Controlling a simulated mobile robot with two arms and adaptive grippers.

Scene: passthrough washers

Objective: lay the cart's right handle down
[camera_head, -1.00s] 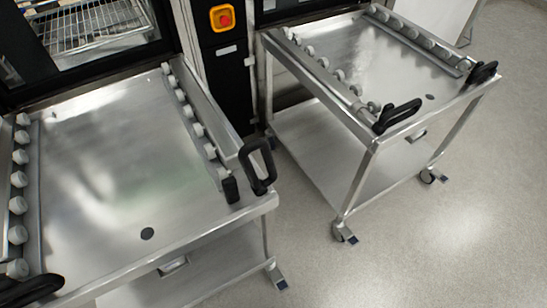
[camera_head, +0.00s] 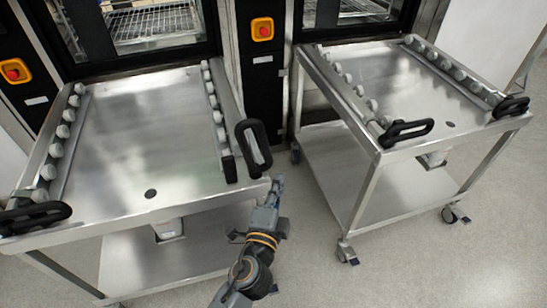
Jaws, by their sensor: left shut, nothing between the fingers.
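The near cart (camera_head: 135,150) has a steel top with a roller rail along each side. Its right handle (camera_head: 254,146), a black loop at the front right corner, stands raised. Its left handle (camera_head: 35,217) lies flat, sticking out past the front left corner. My left gripper (camera_head: 276,184) is shut and empty. In the picture it is just below the raised handle, beside the cart's front right corner, and appears apart from the handle. My right gripper is not in view.
A second cart (camera_head: 385,85) stands to the right with both black handles (camera_head: 405,132) lying down. The grey floor (camera_head: 320,235) between the carts is open.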

